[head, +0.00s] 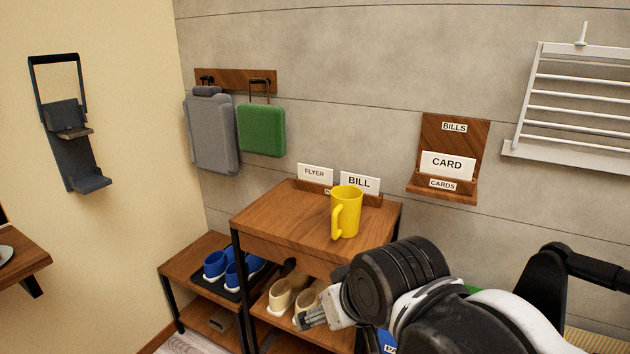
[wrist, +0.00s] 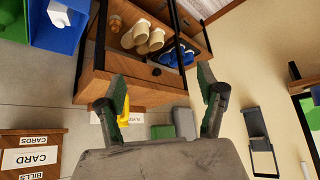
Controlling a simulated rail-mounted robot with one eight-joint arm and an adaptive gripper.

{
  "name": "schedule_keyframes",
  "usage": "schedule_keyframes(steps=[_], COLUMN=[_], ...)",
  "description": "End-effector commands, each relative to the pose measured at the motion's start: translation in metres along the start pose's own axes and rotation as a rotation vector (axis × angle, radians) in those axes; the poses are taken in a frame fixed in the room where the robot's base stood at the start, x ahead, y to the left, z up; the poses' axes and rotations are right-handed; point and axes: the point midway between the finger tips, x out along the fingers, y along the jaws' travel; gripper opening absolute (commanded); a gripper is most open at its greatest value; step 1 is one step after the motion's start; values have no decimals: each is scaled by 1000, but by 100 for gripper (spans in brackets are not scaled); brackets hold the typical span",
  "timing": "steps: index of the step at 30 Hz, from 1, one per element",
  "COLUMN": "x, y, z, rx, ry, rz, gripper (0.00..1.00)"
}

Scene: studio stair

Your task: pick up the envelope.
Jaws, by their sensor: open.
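No piece is clearly marked as the envelope. White cards reading FLYER (head: 315,174) and BILL (head: 360,183) stand in a wooden holder at the back of the shoe cabinet. Another white piece reading CARD (head: 447,165) stands in the wooden wall rack labelled BILLS and CARDS; it also shows in the wrist view (wrist: 31,158). My gripper (head: 318,316) is low in front of the cabinet, near the beige shoes. In the wrist view its two fingers (wrist: 162,78) are wide apart with nothing between them.
A yellow mug (head: 346,212) stands on the cabinet top (head: 285,212) before the cards. Beige shoes (head: 280,297) and blue shoes (head: 217,265) sit on lower shelves. Blue (wrist: 56,30) and green bins show in the wrist view. A white slatted rack (head: 575,95) hangs right.

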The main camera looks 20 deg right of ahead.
Motion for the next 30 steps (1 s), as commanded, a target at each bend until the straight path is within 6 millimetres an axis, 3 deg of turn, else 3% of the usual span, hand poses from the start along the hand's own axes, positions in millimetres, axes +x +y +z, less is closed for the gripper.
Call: schedule_keyframes(steps=[6, 15, 25, 30], x=[0, 0, -3, -18], y=[0, 0, 1, 6], z=[0, 0, -8, -54], rx=[0, 0, -6, -39], ry=[0, 0, -5, -33], rz=[0, 0, 1, 8], gripper=[68, 29, 29, 29])
